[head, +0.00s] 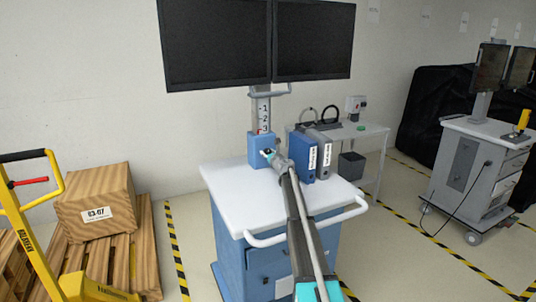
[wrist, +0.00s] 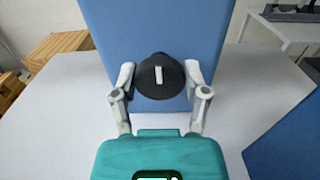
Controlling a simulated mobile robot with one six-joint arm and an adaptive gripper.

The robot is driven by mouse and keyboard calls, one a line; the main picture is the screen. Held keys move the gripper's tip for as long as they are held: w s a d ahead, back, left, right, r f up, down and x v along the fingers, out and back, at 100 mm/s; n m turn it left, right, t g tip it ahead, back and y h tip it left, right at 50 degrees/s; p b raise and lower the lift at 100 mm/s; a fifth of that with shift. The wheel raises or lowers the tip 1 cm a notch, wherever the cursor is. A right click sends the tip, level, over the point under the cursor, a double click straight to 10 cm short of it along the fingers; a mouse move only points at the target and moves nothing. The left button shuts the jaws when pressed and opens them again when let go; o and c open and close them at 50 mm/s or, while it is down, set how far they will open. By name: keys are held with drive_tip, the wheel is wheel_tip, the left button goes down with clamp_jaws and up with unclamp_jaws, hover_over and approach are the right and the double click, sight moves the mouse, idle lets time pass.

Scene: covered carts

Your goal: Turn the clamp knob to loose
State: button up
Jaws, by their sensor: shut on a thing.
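The clamp knob (wrist: 160,77) is black and round with a white line on its face. In the wrist view the line stands nearly upright. The knob sits on the front of the blue clamp block (wrist: 110,25). My gripper (wrist: 160,80) has one finger on each side of the knob and is shut on it. In the head view the blue block (head: 256,146) sits at the foot of the numbered monitor column (head: 263,112), and my gripper (head: 270,155) reaches its front. The knob is mostly hidden there by my gripper.
The block stands on a white cart top (head: 225,180) with a front handle (head: 310,225). Blue and grey binders (head: 302,158) stand close right of my gripper. Two dark monitors (head: 215,45) hang above. A wooden crate (head: 95,200) and a yellow pallet jack (head: 20,220) are at left.

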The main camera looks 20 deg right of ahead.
drive_tip(key=shift+n, duration=0.5)
drive_tip(key=n, duration=1)
drive_tip(key=shift+n, duration=0.4)
drive_tip(key=n, duration=1.2)
drive_tip(key=o, duration=1.2)
drive_tip(key=shift+c, duration=0.2)
